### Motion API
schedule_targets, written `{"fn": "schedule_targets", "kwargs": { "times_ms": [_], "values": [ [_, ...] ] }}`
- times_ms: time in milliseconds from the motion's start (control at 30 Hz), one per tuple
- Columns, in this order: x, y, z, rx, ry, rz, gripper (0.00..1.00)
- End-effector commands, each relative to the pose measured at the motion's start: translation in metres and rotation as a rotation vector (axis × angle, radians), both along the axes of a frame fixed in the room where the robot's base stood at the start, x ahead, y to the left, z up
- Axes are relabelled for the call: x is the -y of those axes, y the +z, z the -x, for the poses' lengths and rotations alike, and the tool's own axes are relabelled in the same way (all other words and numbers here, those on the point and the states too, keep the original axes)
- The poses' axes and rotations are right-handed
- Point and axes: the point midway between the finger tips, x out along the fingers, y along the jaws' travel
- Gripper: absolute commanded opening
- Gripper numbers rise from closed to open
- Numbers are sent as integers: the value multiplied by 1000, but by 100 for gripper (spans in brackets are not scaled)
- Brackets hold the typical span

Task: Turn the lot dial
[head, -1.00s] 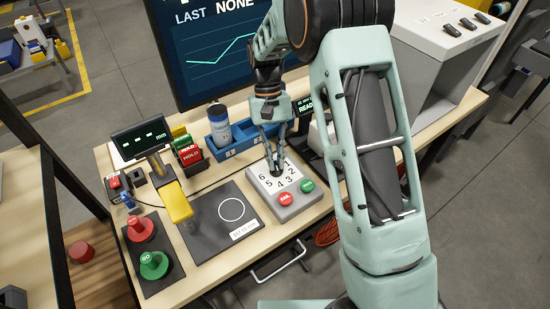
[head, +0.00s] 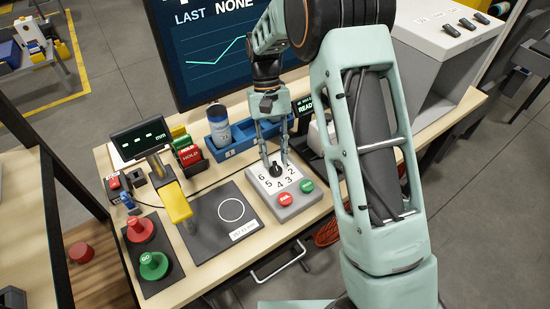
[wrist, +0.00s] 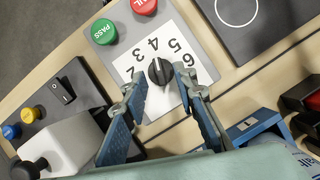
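The lot dial (head: 276,171) is a black knob on a white plate numbered 1 to 6, on top of a grey box (head: 292,209). In the wrist view the dial (wrist: 159,71) shows a small pale mark on its side toward the 3 and 4. My gripper (head: 276,163) is open, with one finger on each side of the knob. In the wrist view a gap shows between each fingertip and the knob. The fingers cover part of the number plate in the wrist view.
A red button (head: 285,199) and a green PASS button (head: 307,186) sit on the same box, close to the dial. A blue bin (head: 243,139) with a can (head: 219,125) stands behind. A black pad (head: 212,232) lies to the left.

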Motion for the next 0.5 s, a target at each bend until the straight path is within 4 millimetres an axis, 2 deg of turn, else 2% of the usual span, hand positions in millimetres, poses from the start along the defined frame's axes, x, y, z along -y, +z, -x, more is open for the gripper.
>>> {"fn": "schedule_targets", "kwargs": {
  "times_ms": [300, 500],
  "values": [
    [-7, 63, -27, 5, 0, -1, 26],
    [-9, 88, -36, 3, 0, -1, 26]
  ]
}}
